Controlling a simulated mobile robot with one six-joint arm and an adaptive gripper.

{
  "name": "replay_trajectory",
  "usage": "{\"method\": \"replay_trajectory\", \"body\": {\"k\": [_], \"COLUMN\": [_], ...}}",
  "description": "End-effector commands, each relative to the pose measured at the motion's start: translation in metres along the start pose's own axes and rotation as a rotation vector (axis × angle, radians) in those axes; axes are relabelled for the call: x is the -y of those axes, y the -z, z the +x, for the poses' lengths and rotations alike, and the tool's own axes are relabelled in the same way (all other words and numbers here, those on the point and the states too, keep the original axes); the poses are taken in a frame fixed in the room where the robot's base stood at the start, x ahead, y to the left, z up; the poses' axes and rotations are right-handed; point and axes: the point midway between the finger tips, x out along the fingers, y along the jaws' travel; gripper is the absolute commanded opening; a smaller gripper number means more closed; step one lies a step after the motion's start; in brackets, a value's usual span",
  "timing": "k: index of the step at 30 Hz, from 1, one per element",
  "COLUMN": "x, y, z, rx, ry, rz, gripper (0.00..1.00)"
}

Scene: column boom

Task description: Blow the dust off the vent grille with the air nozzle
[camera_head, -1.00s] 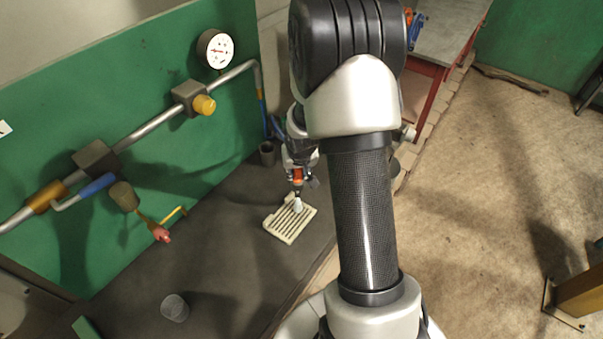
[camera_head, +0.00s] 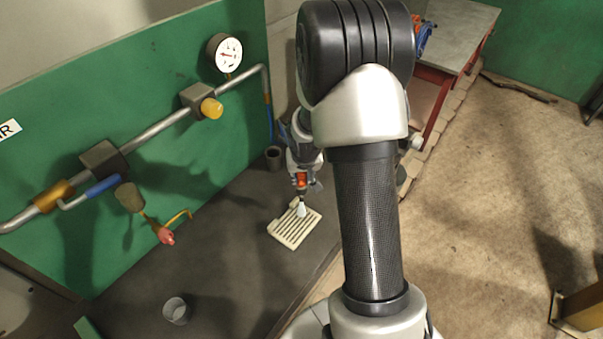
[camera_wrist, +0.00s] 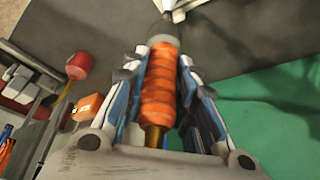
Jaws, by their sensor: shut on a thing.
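The vent grille (camera_head: 290,235) is a pale slatted plate lying flat on the dark bench, left of my arm in the head view. My gripper (camera_head: 302,182) is above its far edge, pointing down. It is shut on the air nozzle (camera_head: 301,195), whose orange ribbed body (camera_wrist: 160,85) sits between the fingers in the wrist view. The nozzle's grey front end points away from the palm. A pale cone shows below the nozzle over the grille's far part; whether it touches the slats I cannot tell. Dust on the slats is too small to make out.
A green panel with a pipe (camera_head: 160,130), a gauge (camera_head: 225,54) and valves stands left of the bench (camera_head: 225,265). A grey cup (camera_head: 175,310) stands at the near left, a dark cup (camera_head: 273,157) behind the grille. The bench between grille and panel is clear.

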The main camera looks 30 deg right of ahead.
Motion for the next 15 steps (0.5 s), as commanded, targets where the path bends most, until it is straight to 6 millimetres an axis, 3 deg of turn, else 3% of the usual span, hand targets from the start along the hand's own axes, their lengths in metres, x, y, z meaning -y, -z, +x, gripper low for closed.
{"method": "replay_trajectory", "body": {"k": [15], "x": [0.0092], "y": [-0.0072], "z": [-0.0018], "rx": [-0.003], "ry": [0.001], "rz": [-0.002], "gripper": [0.00]}}
